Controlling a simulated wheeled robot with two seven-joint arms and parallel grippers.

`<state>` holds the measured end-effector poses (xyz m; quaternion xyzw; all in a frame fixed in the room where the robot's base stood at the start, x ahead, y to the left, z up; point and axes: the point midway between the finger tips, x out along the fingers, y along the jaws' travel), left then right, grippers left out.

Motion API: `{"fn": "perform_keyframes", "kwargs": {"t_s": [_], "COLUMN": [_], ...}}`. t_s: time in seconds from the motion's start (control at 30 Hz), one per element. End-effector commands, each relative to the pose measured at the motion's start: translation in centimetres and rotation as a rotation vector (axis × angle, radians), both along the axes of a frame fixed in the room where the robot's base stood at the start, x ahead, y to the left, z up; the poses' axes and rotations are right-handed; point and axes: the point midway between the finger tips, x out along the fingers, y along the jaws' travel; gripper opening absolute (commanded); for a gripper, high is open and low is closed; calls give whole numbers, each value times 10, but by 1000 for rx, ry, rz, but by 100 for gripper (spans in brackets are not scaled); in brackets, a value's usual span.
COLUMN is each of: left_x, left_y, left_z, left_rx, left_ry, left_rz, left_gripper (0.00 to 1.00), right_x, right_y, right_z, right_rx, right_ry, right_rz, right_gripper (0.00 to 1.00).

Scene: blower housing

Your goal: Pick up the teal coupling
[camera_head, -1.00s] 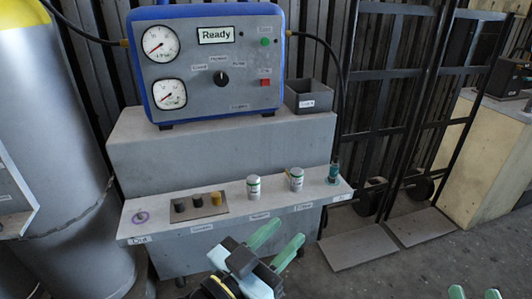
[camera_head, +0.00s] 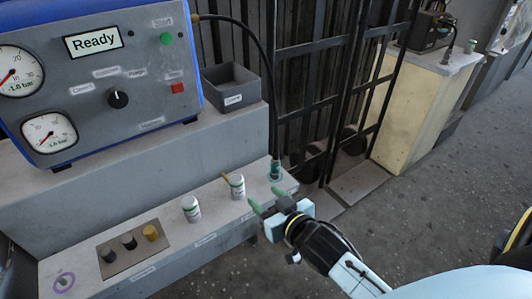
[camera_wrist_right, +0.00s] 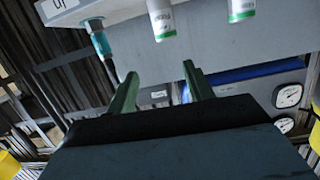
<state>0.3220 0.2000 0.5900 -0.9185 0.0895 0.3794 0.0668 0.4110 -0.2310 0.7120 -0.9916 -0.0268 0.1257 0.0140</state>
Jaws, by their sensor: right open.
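The teal coupling (camera_head: 275,171) stands at the right end of the grey bench ledge (camera_head: 215,213), at the lower end of a black hose. In the right wrist view the teal coupling (camera_wrist_right: 97,36) shows at upper left, beyond the fingers and off to their left. My right gripper (camera_head: 266,198) is open, with its green fingers apart and pointing toward the ledge in front of the coupling. In the right wrist view nothing sits between the fingertips (camera_wrist_right: 160,76). My left gripper is not in view.
Two white-and-green canisters, the nearer one (camera_head: 191,209) and the other (camera_head: 237,187), stand left of the coupling. Black and yellow knobs (camera_head: 130,243) and a purple ring (camera_head: 64,282) are farther left. A dark open box (camera_head: 231,87) and gauge panel (camera_head: 90,75) stand behind.

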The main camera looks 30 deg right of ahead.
Motion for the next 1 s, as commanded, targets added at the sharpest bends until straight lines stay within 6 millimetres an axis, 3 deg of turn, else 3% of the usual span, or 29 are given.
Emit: {"fn": "perform_keyframes", "kwargs": {"t_s": [0.03, 0.13, 0.2, 0.3, 0.47, 0.7, 1.0], "left_x": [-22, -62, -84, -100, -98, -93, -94], "left_y": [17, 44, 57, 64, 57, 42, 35], "left_z": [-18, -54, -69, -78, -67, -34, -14], "left_rx": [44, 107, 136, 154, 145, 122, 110], "left_ry": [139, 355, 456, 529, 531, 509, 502], "left_rz": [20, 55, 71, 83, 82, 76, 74], "left_gripper": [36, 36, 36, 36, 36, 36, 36], "right_x": [8, 16, 18, 23, 43, 78, 95], "right_y": [-22, -58, -76, -91, -97, -103, -105], "right_z": [-1, -15, -22, -29, -41, -57, -62], "right_rx": [-16, -24, -26, -27, -27, -26, -25], "right_ry": [45, 104, 127, 141, 142, 143, 143], "right_rz": [-51, -141, -190, -226, -233, -232, -231], "right_gripper": [52, 52, 52, 52, 52, 52, 52]}}
